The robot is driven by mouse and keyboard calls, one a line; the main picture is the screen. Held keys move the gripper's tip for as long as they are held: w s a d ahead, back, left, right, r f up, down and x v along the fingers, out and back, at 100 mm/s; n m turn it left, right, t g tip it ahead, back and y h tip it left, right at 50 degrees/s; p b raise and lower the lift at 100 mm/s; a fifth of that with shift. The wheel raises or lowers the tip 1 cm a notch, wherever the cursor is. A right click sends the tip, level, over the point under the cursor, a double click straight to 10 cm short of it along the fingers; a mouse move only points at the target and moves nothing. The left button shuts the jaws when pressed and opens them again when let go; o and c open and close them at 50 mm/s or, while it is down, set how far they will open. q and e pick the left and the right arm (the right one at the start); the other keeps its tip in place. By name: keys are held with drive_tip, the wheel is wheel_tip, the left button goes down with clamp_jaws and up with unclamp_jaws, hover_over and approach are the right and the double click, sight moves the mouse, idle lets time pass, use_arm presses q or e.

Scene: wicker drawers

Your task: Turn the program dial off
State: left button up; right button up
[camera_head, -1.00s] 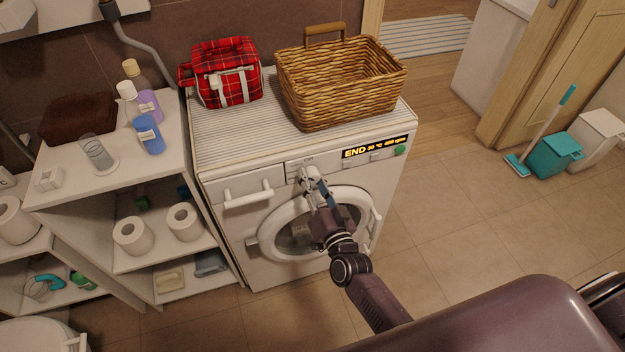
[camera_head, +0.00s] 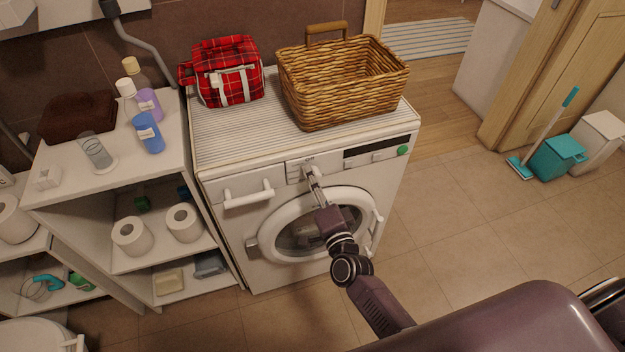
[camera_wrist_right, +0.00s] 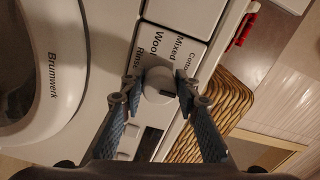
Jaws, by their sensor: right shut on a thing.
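The white washing machine (camera_head: 228,228) stands in the middle of the head view, its round door closed. Its program dial (camera_wrist_right: 158,84) is a white knob on the front panel. In the right wrist view it sits between my two fingertips, with Rinse, Wool, Mixed and Cotton labels around it. My right gripper (camera_head: 311,174) reaches up to the panel from below and is shut on the dial; in the right wrist view (camera_wrist_right: 158,88) its fingertips flank the knob. The display (camera_head: 365,151) is dark. My left gripper is not in view.
A wicker basket (camera_head: 340,95) and a red plaid bag (camera_head: 222,85) stand on the machine. A white shelf unit (camera_head: 105,180) with bottles and paper rolls stands close on the left. A green button (camera_head: 402,151) is right of the display.

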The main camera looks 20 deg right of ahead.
idle(0.5)
drive_tip(key=o, duration=1.2)
drive_tip(key=shift+c, duration=0.2)
drive_tip(key=s, duration=1.2)
drive_tip(key=shift+d, duration=0.2)
drive_tip(key=shift+f, duration=0.1)
drive_tip(key=s+f+n+g, duration=0.3)
drive_tip(key=s+f, duration=0.2)
drive_tip(key=f, duration=0.6)
drive_tip(key=s+f+n+g+y, duration=0.1)
drive_tip(key=s+f+n+g, duration=0.25)
drive_tip(key=f, duration=0.65)
drive_tip(key=s+f+n+g, duration=0.3)
drive_tip(key=s+f+n, duration=0.15)
drive_tip(key=f, duration=0.65)
drive_tip(key=s+d+f+n+g, duration=0.2)
drive_tip(key=s+f, duration=0.3)
drive_tip(key=s, duration=0.3)
drive_tip(key=s+d+f+n+g+h, duration=0.1)
drive_tip(key=s+d+f+n+g, duration=0.1)
drive_tip(key=s, duration=0.7)
drive_tip(key=s+d+f+n+g, duration=0.2)
drive_tip(key=s+f+g, duration=0.1)
drive_tip(key=s+f, duration=0.4)
drive_tip(key=shift+s+d+f+h, duration=0.3)
drive_tip(key=shift+s+f, duration=0.05)
drive_tip(key=shift+s, duration=0.65)
